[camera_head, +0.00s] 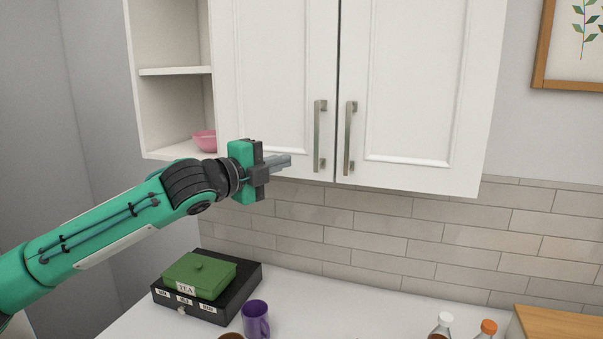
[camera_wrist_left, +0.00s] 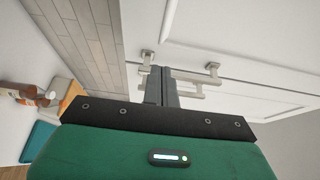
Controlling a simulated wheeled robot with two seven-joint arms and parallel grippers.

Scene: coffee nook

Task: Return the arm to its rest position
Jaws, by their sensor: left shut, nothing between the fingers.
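My left gripper (camera_head: 284,161) is shut and empty, raised in front of the lower part of the white wall cabinet's left door (camera_head: 270,80) in the head view. My green arm reaches it from the lower left. In the left wrist view, the shut fingers (camera_wrist_left: 160,86) point toward the cabinet doors and their two metal handles (camera_wrist_left: 190,75). The handles also show in the head view (camera_head: 320,135), to the right of the fingertips and apart from them there. Both cabinet doors look closed. My right gripper is not in view.
A pink bowl (camera_head: 205,140) sits on the open shelf behind my wrist. Below, the white counter (camera_head: 330,300) holds a black box (camera_head: 215,310) with a green tea box (camera_head: 198,275) on it, a purple mug (camera_head: 256,319) and two bottles. A wooden board (camera_head: 560,325) is at right.

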